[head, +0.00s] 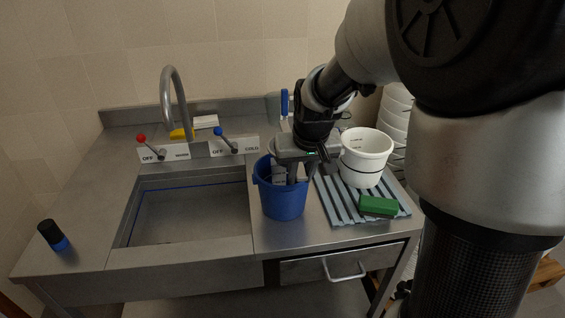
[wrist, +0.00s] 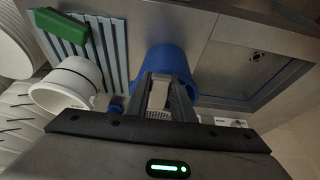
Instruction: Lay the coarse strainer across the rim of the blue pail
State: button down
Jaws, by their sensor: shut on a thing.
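The blue pail (head: 284,205) stands on the steel counter between the sink and the ribbed mat; it also shows in the wrist view (wrist: 166,60). My gripper (head: 291,178) points down at the pail's mouth, fingers at about rim height. In the wrist view my gripper (wrist: 168,88) is shut on a pale piece with a fine mesh or ribbed part, which I take as the coarse strainer (wrist: 158,98). Most of it is hidden by the fingers and palm. I cannot tell whether it touches the rim.
A white bucket (head: 366,158) and a green sponge (head: 379,206) are on the ribbed mat (head: 336,206) at right. The sink basin (head: 190,215), with tap (head: 176,95) and levers, lies left. White tubs are stacked behind right.

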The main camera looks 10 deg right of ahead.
notch_tip(320, 180, down, 6)
jog(key=shift+f, duration=0.15)
jog(key=c, duration=1.5)
grip_release()
jog(key=shift+c, duration=0.2)
jog(key=v, duration=1.2)
jog(key=s+r, duration=0.2)
jog(key=s, duration=0.7)
jog(key=s+r+t, duration=0.1)
jog(key=s+r, duration=0.2)
jog(key=s, duration=0.6)
jog(key=shift+r, duration=0.3)
